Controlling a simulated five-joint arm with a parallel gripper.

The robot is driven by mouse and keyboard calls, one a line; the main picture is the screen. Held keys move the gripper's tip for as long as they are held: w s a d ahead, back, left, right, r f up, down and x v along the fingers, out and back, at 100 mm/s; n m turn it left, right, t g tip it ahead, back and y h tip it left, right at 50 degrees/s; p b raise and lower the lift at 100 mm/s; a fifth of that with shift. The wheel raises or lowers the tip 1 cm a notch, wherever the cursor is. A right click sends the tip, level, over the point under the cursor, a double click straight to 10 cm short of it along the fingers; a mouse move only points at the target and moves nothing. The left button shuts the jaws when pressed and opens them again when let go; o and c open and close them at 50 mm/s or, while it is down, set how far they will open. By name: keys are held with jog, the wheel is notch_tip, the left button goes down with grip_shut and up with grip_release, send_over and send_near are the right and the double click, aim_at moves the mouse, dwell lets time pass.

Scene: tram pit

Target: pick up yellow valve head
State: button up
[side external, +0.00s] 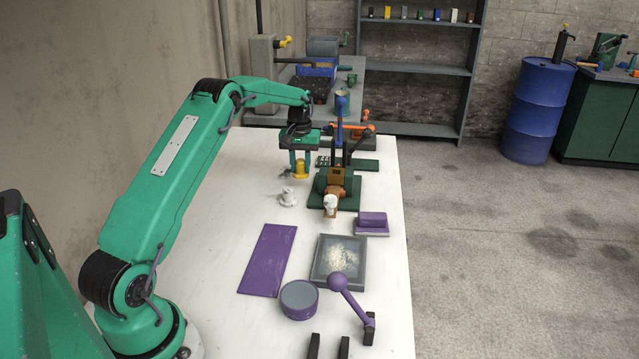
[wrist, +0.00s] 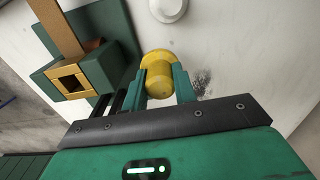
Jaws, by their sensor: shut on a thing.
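The yellow valve head (side external: 300,169) is between the fingers of my gripper (side external: 300,165) at the far part of the white table. In the wrist view the yellow valve head (wrist: 159,72) shows its round flange and narrower body, with a green finger of my gripper (wrist: 162,88) on each side. My gripper is shut on it. Whether the valve head touches the table or hangs just above it, I cannot tell.
A white flanged part (side external: 288,197) stands just in front of my gripper. A green fixture with an orange-brown block (side external: 338,180) is close on the right. A purple sheet (side external: 268,259), a grey tray (side external: 338,262) and a round purple container (side external: 299,299) lie nearer.

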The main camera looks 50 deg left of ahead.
jog(key=d+r, duration=0.5)
jog(key=d, duration=0.4)
jog(key=shift+r, duration=0.25)
jog(key=o, duration=0.5)
jog(key=c, duration=0.3)
jog(key=s+d+r, duration=0.2)
jog(key=d+r, duration=0.1)
jog(key=d, duration=0.4)
jog(key=s+d+r, duration=0.2)
jog(key=d+r, duration=0.1)
jog(key=d, duration=0.4)
jog(key=s+d+f, duration=0.1)
jog(key=s+d, duration=0.9)
jog(key=d, duration=0.2)
jog(key=shift+s+d+f, duration=0.1)
jog(key=shift+f, duration=1.35)
jog(key=shift+s+d+f, duration=0.1)
jog(key=shift+f, duration=1.35)
